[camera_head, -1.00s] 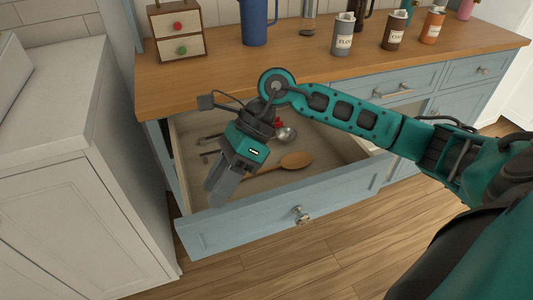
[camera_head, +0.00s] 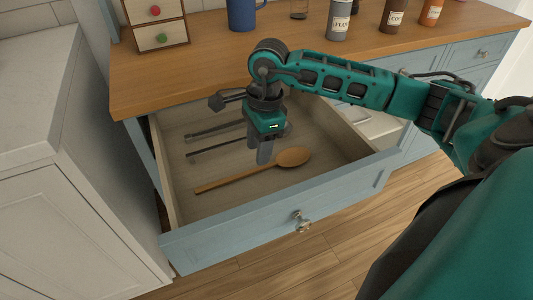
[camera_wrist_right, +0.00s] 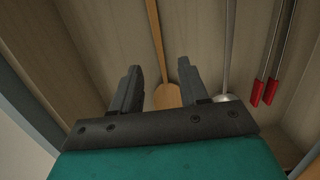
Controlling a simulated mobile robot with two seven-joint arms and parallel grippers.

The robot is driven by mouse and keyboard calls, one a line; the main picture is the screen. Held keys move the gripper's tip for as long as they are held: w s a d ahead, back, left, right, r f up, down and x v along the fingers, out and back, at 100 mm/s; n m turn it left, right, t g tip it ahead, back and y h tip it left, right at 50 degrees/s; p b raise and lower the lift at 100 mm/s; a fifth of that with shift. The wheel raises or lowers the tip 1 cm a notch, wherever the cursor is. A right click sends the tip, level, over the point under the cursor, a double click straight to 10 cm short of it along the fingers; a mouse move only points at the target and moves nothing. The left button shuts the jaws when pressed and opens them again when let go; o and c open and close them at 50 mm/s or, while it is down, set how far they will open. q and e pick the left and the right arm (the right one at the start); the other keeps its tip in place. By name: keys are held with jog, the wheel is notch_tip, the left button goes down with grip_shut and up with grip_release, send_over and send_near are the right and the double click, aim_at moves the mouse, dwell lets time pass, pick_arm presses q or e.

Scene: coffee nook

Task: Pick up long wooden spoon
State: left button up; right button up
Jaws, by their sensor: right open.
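The long wooden spoon (camera_head: 293,157) lies flat on the floor of the open drawer (camera_head: 275,222), its bowl to the right and its handle running left toward the front. My right gripper (camera_head: 264,160) points down into the drawer, over the spoon near where handle meets bowl. In the right wrist view the gripper (camera_wrist_right: 160,70) is open and empty. There the spoon's handle (camera_wrist_right: 157,40) runs up between the fingers, and part of its bowl (camera_wrist_right: 167,96) shows between them. The gap to the spoon is hard to judge. My left gripper is not in view.
A metal utensil (camera_wrist_right: 229,50) and red-handled utensils (camera_wrist_right: 271,92) lie beside the spoon. The drawer's walls surround the gripper. The wooden counter (camera_head: 190,70) behind carries a small drawer box (camera_head: 160,37), a blue mug (camera_head: 242,14) and canisters (camera_head: 339,24).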

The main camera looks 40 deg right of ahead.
aim_at(256, 169)
jog(key=f, duration=0.3)
jog(key=f+b, duration=0.1)
jog(key=f, duration=0.1)
jog(key=shift+w+a+f, duration=0.1)
jog(key=shift+a+f, duration=0.05)
jog(key=shift+a, duration=0.15)
grip_shut()
